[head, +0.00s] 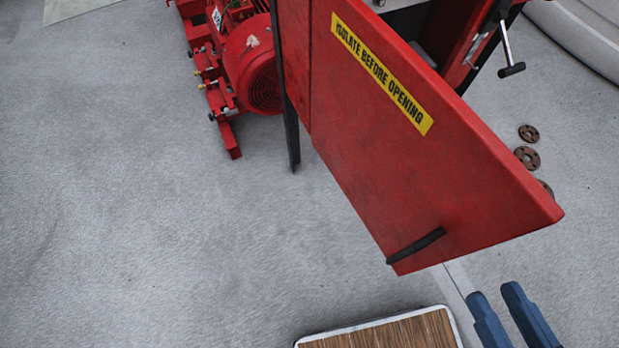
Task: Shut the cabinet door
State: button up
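The red cabinet door (430,150) stands open and swings out toward me in the head view. It bears a yellow label reading "ISOLATE BEFORE OPENING" and a black bar handle (415,246) near its lower edge. The red cabinet (293,50) is at the top middle, on a dark leg; its inside is mostly hidden behind the door. My gripper (494,292) shows as two blue fingers at the bottom right, apart from each other with nothing between them. It is below and right of the handle, not touching the door in the picture.
A wood-topped surface with a metal rim (385,335) is at the bottom edge. A red motor (250,65) stands at the top left. Several rusty flanges (527,157) lie on the floor right of the door. A lever handle (508,50) sticks out at the top right. The left floor is clear.

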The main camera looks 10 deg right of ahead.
aim_at(432, 184)
jog(key=u, duration=0.15)
jog(key=k+j+z, duration=0.15)
jog(key=j, duration=0.3)
jog(key=j+z, duration=0.1)
jog(key=j, duration=0.4)
jog(key=k+j+z, duration=0.15)
jog(key=j, duration=0.3)
jog(key=l, duration=0.2)
jog(key=j, duration=0.2)
